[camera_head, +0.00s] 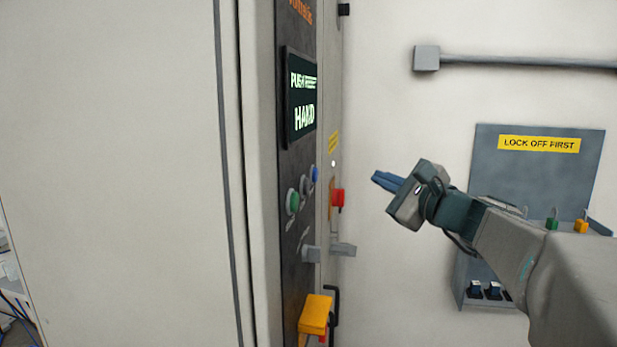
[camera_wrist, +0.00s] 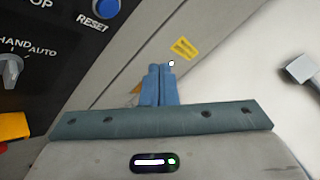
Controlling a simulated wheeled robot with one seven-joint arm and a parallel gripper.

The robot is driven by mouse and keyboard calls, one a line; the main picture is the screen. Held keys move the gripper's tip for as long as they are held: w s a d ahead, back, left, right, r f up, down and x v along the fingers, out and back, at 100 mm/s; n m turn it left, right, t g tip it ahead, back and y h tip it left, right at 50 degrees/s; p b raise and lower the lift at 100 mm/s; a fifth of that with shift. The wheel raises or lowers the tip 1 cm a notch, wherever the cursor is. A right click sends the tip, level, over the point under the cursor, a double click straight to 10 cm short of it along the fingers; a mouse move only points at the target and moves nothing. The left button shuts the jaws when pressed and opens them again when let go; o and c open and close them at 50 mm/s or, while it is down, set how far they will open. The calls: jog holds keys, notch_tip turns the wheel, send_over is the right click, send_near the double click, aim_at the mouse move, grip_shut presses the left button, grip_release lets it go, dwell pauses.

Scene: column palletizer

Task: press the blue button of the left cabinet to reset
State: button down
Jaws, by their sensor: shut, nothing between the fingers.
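The left cabinet's dark control panel (camera_head: 297,200) faces right and is seen at a steep angle in the head view. The blue button (camera_head: 315,174) sits on it, up and right of a green button (camera_head: 292,202). In the wrist view the blue button (camera_wrist: 96,8) is at the top left, cut by the frame edge, above the word RESET. My gripper (camera_head: 376,178) has its blue fingers shut and empty, pointing left toward the panel, a clear gap from it. In the wrist view my fingers (camera_wrist: 159,84) point up the picture, right of and below the blue button.
A red button (camera_head: 338,197) sticks out on the cabinet's side, between panel and gripper. Handles (camera_head: 342,249) and a yellow block (camera_head: 315,314) jut out below. The display (camera_head: 301,97) reads HAND. A grey LOCK OFF FIRST board (camera_head: 535,180) is on the wall behind my arm.

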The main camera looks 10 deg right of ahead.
aim_at(315, 175)
jog(key=shift+a, duration=0.2)
jog(key=w+a+b, duration=0.1)
jog(key=w+a, duration=0.1)
jog(key=a, duration=0.6)
jog(key=shift+w, duration=0.35)
jog(key=shift+a, duration=0.15)
dwell(1.8)
jog(key=shift+w+a+b, duration=0.15)
jog(key=shift+a+b, duration=0.2)
jog(key=shift+b, duration=0.1)
jog(key=shift+w+a+b, duration=0.1)
jog(key=shift+a+b, duration=0.3)
dwell(0.4)
dwell(0.4)
jog(key=shift+s+d, duration=0.25)
jog(key=shift+d, duration=0.5)
